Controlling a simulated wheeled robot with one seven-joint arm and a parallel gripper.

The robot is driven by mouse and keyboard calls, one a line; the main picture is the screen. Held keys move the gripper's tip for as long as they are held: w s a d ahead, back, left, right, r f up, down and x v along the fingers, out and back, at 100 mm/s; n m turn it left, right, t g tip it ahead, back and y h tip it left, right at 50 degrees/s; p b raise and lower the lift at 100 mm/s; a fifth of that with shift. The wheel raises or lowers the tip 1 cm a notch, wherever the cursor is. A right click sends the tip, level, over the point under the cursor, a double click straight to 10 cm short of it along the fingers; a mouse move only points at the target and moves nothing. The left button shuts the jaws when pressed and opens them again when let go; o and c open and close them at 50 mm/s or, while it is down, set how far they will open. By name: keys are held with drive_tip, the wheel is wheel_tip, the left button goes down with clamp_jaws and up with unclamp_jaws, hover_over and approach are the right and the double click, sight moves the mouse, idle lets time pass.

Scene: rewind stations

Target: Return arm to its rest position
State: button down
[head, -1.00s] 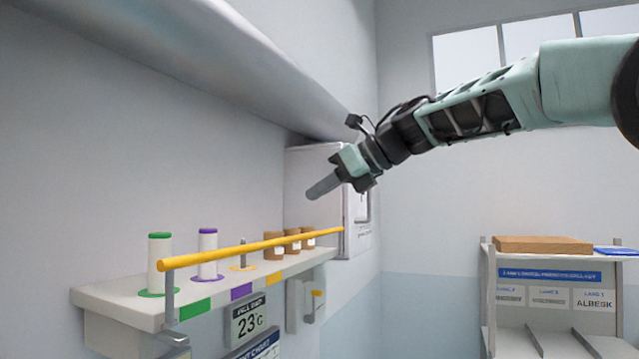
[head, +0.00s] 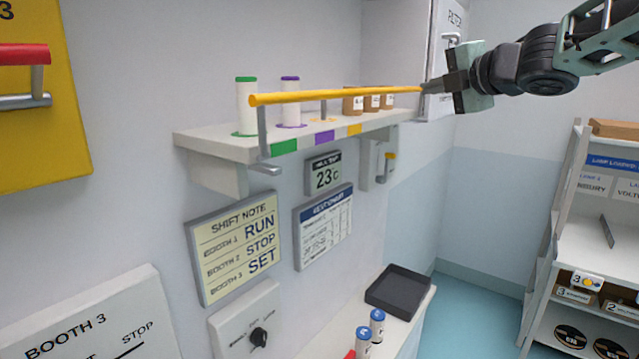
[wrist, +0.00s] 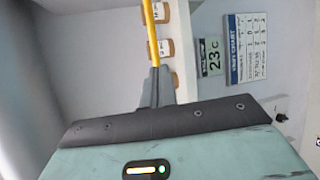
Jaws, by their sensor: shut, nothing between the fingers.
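My gripper (head: 428,87) is at the upper right in the head view, at the end of my raised arm. Its fingers are closed together and hold nothing. In the head view the fingertips overlap the right end of the yellow rail (head: 340,95) that runs along the shelf front; I cannot tell whether they touch. In the wrist view the closed fingers (wrist: 157,86) point toward the yellow rail and the brown jars (wrist: 163,48).
The wall shelf (head: 225,143) carries a green-capped spool (head: 246,108), a purple-capped spool (head: 290,104) and brown jars (head: 353,104). A black tray (head: 398,292) and blue-capped bottles (head: 377,325) stand on a counter below. A rack (head: 560,215) stands at right. Floor between is clear.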

drive_tip(key=s+d+f+m+g+h, duration=0.25)
drive_tip(key=s+d+f+m, duration=0.25)
drive_tip(key=f+m, duration=0.4)
drive_tip(key=s+d+f+m+g+h, duration=0.2)
drive_tip(key=s+d+f+m+h, duration=0.4)
drive_tip(key=f, duration=0.5)
drive_tip(key=s+f+m+g+y, duration=0.2)
drive_tip(key=s+f+m+g, duration=0.65)
drive_tip(key=s+f, duration=0.6)
drive_tip(key=s+a+f+n+b, duration=0.3)
drive_tip(key=s+a+f+b, duration=0.4)
drive_tip(key=s+a+b, duration=0.1)
drive_tip(key=s+a+f+n+g+b, duration=0.1)
drive_tip(key=s+a+f+n+b, duration=0.2)
drive_tip(key=s+a+f+b, duration=0.4)
drive_tip(key=a+b, duration=0.2)
drive_tip(key=a, duration=0.1)
drive_tip(key=shift+s+a+b, duration=0.3)
drive_tip(key=shift+s+a, duration=0.1)
